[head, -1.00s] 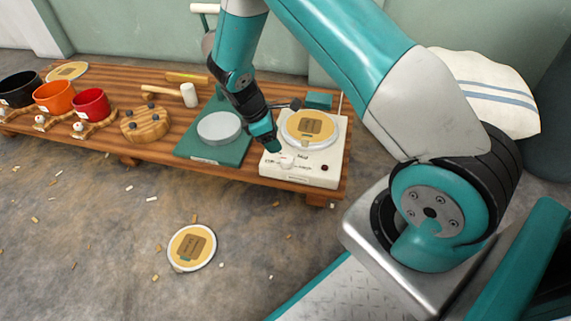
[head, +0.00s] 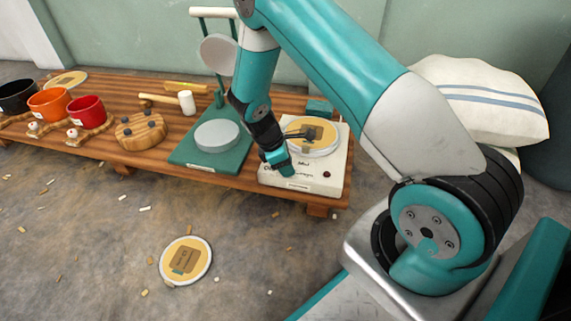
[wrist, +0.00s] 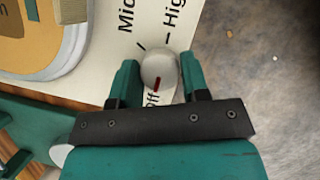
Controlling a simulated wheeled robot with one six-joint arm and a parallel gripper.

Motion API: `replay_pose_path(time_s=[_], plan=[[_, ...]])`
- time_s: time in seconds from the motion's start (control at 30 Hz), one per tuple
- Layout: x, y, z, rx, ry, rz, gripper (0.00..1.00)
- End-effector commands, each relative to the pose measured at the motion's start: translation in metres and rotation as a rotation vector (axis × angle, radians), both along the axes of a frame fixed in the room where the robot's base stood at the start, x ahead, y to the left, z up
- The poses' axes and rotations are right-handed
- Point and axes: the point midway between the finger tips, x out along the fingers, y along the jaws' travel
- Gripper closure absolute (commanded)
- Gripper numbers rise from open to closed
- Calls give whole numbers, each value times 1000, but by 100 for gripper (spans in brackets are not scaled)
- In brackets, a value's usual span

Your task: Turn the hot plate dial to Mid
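The cream hot plate (head: 326,184) stands at the right end of the low wooden bench, with a round tan-and-white disc (head: 318,140) on it. Its dial (wrist: 159,67) is a small pale round knob, hidden behind my gripper in the head view. The dial's red mark points at the Off label (wrist: 153,99). The Mid label (wrist: 127,20) and High label (wrist: 175,14) are printed beyond it. My gripper (wrist: 158,70) is open, with one teal finger on each side of the dial and a narrow gap showing at each side. My gripper (head: 281,164) is at the hot plate's front left.
A green stand with a grey round plate (head: 217,135) is close left of the hot plate. A mallet (head: 186,102), a wooden block and several coloured pots stand further left. Another disc (head: 186,260) lies on the floor in front. The bench's front edge is close.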

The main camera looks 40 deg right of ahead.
Motion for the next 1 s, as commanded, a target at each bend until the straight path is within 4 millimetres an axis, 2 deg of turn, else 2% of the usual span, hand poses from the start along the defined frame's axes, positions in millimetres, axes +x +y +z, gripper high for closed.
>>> replay_pose_path(time_s=[0.03,0.1,0.37,0.57,1.0], plan=[[0,0,0,0,0,0,70],[0,0,0,0,0,0,82],[0,0,1,1,1,-18,82],[0,0,4,1,2,-98,82],[2,-1,5,1,2,-479,82]])
